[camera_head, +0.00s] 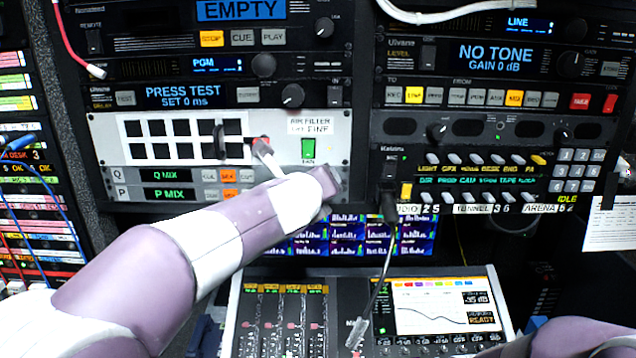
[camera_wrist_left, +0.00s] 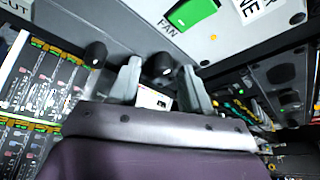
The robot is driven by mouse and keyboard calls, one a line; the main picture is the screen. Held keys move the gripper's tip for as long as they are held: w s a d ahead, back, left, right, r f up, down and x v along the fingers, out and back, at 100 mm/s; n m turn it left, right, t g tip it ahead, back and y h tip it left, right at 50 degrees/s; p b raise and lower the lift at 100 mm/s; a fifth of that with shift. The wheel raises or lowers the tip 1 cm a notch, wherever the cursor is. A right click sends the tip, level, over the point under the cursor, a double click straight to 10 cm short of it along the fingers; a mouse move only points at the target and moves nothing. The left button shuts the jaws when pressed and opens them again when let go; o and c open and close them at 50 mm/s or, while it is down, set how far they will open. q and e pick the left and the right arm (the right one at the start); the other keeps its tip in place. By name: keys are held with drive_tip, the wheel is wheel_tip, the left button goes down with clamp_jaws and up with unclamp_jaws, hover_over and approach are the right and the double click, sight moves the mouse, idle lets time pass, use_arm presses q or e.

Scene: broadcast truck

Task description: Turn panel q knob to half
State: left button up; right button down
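The Q MIX panel (camera_head: 168,175) is in the left rack, above the P MIX panel (camera_head: 168,194). My left arm hides the right end of both panels, and the knobs there, in the head view. In the left wrist view two dark round knobs stand out from the panel. The one nearer the green FAN switch (camera_wrist_left: 192,12), seemingly the Q knob (camera_wrist_left: 160,65), is between the fingertips of my left gripper (camera_wrist_left: 163,75). The fingers are apart, with a visible gap on each side of it. The other knob (camera_wrist_left: 95,53) is outside the fingers. The knob's setting cannot be read. My right gripper is out of view.
The FAN switch (camera_head: 308,148) is just above my left wrist. A pale lever-like piece (camera_head: 262,148) is close to my forearm. A mixing desk (camera_head: 440,300) and small monitors (camera_head: 410,235) are below. A cable (camera_head: 382,265) hangs right of my wrist.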

use_arm(q)
drive_tip(key=shift+r, duration=0.15)
drive_tip(key=v, duration=1.2)
drive_tip(key=shift+s, duration=0.3)
